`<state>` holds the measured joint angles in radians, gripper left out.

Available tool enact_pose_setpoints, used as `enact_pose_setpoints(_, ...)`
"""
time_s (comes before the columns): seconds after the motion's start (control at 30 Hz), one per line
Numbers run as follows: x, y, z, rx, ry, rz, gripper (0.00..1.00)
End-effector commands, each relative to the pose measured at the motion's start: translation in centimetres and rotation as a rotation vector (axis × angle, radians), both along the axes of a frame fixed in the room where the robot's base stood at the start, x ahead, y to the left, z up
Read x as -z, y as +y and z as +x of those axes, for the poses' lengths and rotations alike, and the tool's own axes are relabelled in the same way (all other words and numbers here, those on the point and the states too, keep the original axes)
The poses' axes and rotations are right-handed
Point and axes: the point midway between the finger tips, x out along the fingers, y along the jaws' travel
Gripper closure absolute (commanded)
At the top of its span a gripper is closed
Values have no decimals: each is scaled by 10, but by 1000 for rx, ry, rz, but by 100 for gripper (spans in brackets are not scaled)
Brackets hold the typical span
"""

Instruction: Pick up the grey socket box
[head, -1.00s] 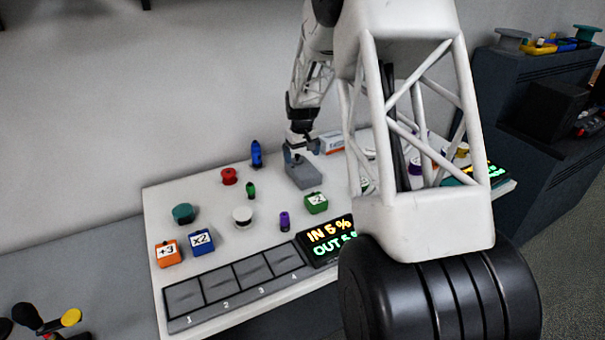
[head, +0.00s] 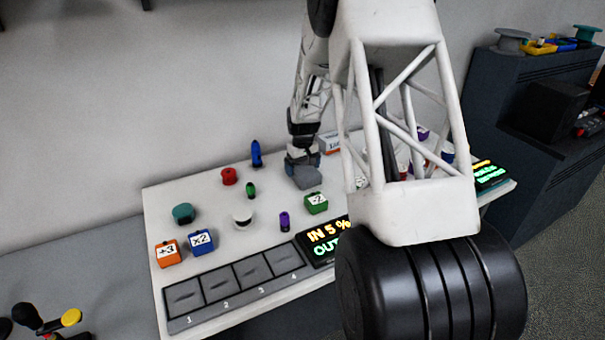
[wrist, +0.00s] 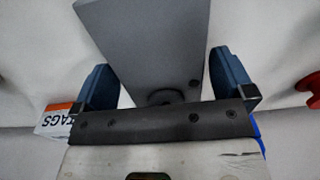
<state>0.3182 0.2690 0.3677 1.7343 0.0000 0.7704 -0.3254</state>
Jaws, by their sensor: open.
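The grey socket box (head: 308,177) lies on the white board towards its back edge, under my gripper (head: 302,163). In the wrist view the grey box (wrist: 155,45) fills the space between the two blue fingers of my gripper (wrist: 163,80). The fingers are open, one on each side of the box. A narrow gap shows on the left side; the right finger is very close to the box, and I cannot tell whether it touches. The box's far end runs out of the wrist view.
A green "-2" block (head: 316,203) sits just in front of the box. A red spool (head: 229,176) and a blue piece (head: 256,154) stand to the left. A TAGS box (wrist: 55,120) is beside the left finger. The numbered slots (head: 235,283) at the front are empty.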

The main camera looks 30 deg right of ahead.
Motion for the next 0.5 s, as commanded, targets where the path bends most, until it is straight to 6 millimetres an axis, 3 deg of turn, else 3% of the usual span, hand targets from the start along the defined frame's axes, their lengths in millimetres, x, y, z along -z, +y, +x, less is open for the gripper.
enact_pose_setpoints(0.2, 16, 0, 0, 0, 0, 0, 0)
enact_pose_setpoints(0.5, 17, 0, 0, 0, 0, 0, 0)
